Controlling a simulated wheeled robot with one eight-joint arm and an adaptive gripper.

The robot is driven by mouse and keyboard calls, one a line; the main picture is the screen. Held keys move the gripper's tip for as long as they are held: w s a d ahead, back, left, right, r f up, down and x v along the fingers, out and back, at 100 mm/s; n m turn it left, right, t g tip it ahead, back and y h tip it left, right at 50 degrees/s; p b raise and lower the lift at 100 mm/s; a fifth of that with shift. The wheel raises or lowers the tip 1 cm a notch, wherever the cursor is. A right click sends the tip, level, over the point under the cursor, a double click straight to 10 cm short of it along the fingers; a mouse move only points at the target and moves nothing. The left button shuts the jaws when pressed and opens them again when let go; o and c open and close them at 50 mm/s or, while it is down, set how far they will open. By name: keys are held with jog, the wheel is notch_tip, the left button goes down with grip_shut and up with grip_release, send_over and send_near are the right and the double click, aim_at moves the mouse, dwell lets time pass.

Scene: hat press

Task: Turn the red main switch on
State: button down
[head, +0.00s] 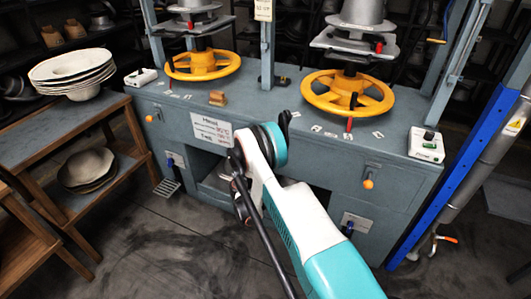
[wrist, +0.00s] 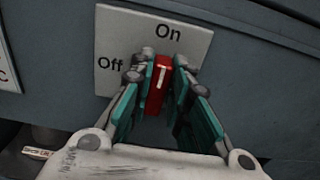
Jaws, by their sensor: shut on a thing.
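The red main switch (wrist: 157,92) is on a pale plate (wrist: 118,35) in the wrist view, with "On" printed above it and "Off" to its left. The white mark on the switch stands nearly upright, towards "On". My gripper (wrist: 160,66) has its teal fingers on both sides of the switch and is shut on it. In the head view my arm hides the switch and my gripper.
The grey press bench (head: 330,165) carries two yellow handwheels (head: 203,66) (head: 347,95). A wooden table (head: 60,120) with stacked pale hat shapes (head: 72,70) stands at the left. A blue post (head: 455,170) stands at the right. The floor in front is free.

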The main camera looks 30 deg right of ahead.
dwell(0.4)
jog(key=c, duration=1.5)
grip_release()
notch_tip(320, 180, up, 10)
jog(key=shift+f, duration=0.1)
